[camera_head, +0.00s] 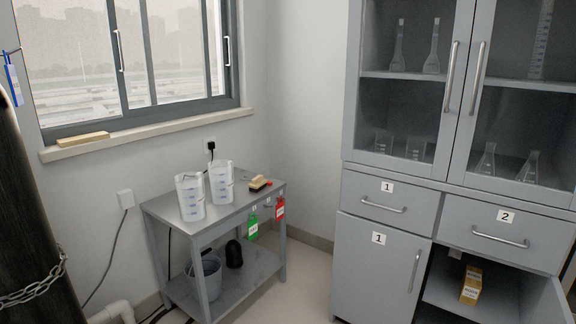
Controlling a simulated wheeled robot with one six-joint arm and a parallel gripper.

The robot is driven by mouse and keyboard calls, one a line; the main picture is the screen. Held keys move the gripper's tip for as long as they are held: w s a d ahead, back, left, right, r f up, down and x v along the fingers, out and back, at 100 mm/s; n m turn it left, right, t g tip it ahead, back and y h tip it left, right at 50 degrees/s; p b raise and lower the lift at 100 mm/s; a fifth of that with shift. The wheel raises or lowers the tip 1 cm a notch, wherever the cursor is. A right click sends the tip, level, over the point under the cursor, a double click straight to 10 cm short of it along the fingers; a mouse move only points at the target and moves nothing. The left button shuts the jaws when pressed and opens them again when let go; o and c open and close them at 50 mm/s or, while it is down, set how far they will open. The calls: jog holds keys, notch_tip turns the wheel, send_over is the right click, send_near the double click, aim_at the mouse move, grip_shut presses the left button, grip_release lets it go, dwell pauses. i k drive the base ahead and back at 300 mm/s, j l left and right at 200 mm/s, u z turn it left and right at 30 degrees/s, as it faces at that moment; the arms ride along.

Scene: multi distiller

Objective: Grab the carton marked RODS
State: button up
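A small yellow-orange carton (470,285) stands on the shelf inside the open lower right compartment of the grey cabinet (385,262). It has a pale label whose lettering is too small to read for certain. The compartment's door (553,303) is swung open at the lower right edge of the view. My gripper is not in view.
A grey two-tier table (217,213) with two clear plastic beakers (190,197), a brush (260,183) and red and green tags stands left of the cabinet. A dark chained cylinder (28,230) is at the far left. Bare floor (305,285) lies between table and cabinet.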

aim_at(472, 282)
jog(key=l, duration=0.25)
jog(key=i+u, duration=0.1)
jog(key=i+z, duration=0.3)
jog(key=i, duration=0.2)
jog(key=i+j+z, duration=0.1)
jog(key=i+z, duration=0.15)
jog(key=i, duration=0.2)
jog(key=i+j+z, duration=0.3)
jog(key=i, duration=0.2)
jog(key=l, duration=0.1)
